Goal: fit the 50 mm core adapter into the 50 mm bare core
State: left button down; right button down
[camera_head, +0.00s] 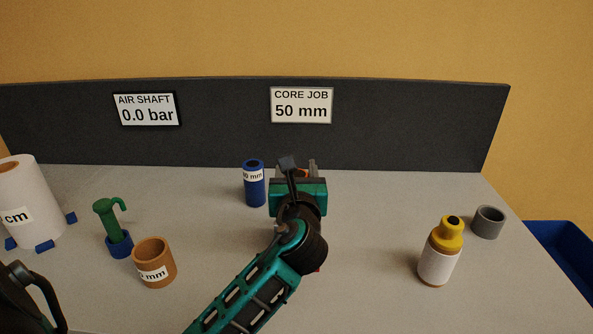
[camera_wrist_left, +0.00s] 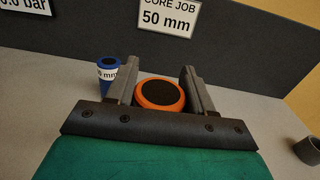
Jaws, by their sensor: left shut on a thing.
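My left gripper (camera_head: 301,168) is over the back middle of the table, pointing toward the dark panel. It is shut on an orange round piece with a dark centre (camera_wrist_left: 160,94), which sits between the two fingers in the left wrist view. No size label shows on this piece, and the arm mostly hides it in the head view. A short brown open tube (camera_head: 154,264), which looks like a bare core, stands upright at the front left, well apart from the gripper. Its label ends in "mm"; the number is not readable. My right gripper is not in view.
A blue labelled cylinder (camera_head: 254,187) stands just left of the gripper and shows in the left wrist view (camera_wrist_left: 108,78). A green hooked tool in a blue base (camera_head: 120,244) and a white roll (camera_head: 28,208) stand left.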

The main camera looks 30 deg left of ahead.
pick_arm(q)
jog(key=shift+p, duration=0.3)
jog(key=shift+f+b, duration=2.25)
jog(key=shift+f, duration=2.25)
jog(key=shift+c, duration=1.8)
grip_release()
jog(key=shift+s, duration=0.1)
jog(key=v, duration=1.2)
jog(key=shift+s+d, duration=0.25)
jog(key=shift+s, duration=0.05)
